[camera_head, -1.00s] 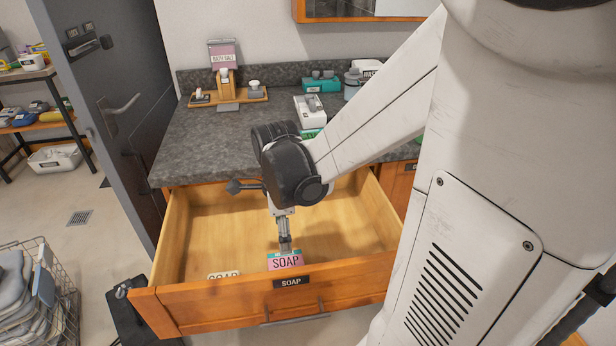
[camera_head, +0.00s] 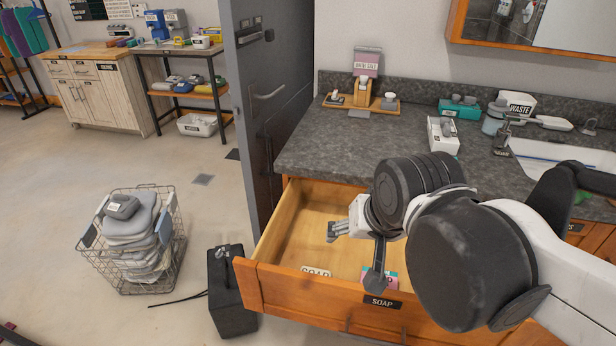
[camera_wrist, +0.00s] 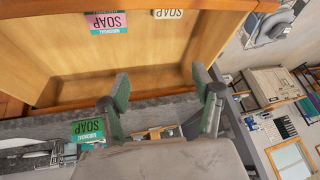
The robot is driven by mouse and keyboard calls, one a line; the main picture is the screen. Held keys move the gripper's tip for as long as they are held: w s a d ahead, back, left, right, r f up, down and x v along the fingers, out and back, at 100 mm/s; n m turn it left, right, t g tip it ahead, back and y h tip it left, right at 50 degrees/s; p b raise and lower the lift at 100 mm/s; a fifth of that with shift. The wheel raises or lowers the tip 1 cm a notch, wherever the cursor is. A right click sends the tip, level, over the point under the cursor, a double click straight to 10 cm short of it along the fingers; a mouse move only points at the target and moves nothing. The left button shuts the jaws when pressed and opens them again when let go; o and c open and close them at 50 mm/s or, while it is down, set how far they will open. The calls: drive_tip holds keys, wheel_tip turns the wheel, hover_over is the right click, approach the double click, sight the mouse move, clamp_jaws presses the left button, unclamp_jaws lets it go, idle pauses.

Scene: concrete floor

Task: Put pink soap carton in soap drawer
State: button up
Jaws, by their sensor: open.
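The pink soap carton (camera_wrist: 108,22), pink with a teal band, lies inside the open soap drawer (camera_head: 254,290) near its front panel in the wrist view. In the head view only a bit of the carton (camera_head: 392,281) shows, mostly hidden behind my wrist. My gripper (camera_head: 333,232) is open and empty. It is above the drawer, pointing left, apart from the carton. In the wrist view the open fingers (camera_wrist: 160,88) have nothing between them.
A white soap item (camera_head: 316,272) also lies in the drawer. A green soap carton (camera_wrist: 88,128) shows in the wrist view. The counter (camera_head: 320,140) holds a bath salt stand (camera_head: 364,92). A door (camera_head: 262,110), black case (camera_head: 230,295) and wire basket (camera_head: 145,250) stand left.

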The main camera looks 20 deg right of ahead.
drive_tip(key=n, duration=0.1)
drive_tip(key=s+a+r+n+t, duration=0.1)
drive_tip(key=n, duration=0.1)
drive_tip(key=shift+a+r+n, duration=0.1)
drive_tip(key=shift+a+n, duration=0.15)
drive_tip(key=shift+n, duration=0.05)
drive_tip(key=shift+r+p, duration=0.85)
